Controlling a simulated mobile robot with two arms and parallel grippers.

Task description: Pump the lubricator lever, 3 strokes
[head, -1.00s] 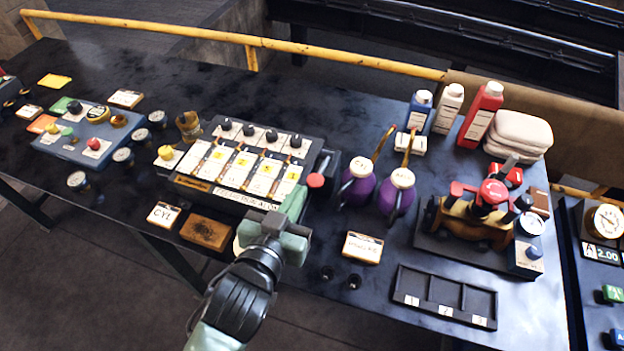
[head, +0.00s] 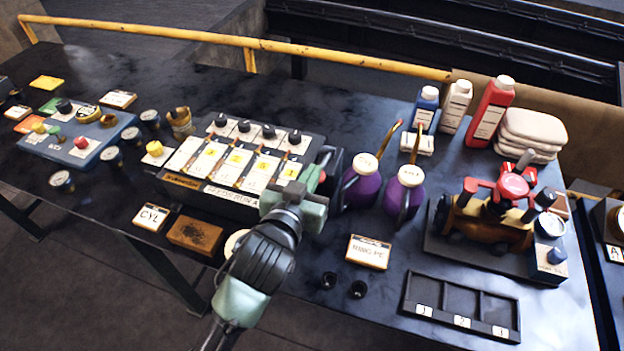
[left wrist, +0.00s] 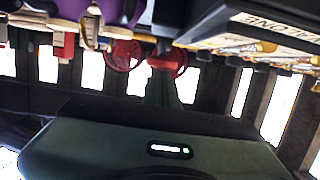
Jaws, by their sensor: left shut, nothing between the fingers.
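The lubricator (head: 240,166) is a dark box with several white sight panels and black knobs on top, standing mid-bench in the head view. Its lever shows at the box's right end, with a red knob (head: 322,175) partly hidden behind my left gripper (head: 300,190). My left gripper is shut and empty, close in front of the knob; I cannot tell whether they touch. In the left wrist view the lubricator (left wrist: 270,30) shows at upper right, and my left gripper (left wrist: 165,75) points away from the camera. My right gripper is not in view.
Two purple oil cans (head: 366,184) stand just right of the lever. A label plate (head: 368,252) and two small black cups lie in front. A valve assembly (head: 490,215) and a numbered tray (head: 460,306) are at right. A brown block (head: 195,234) lies before the lubricator.

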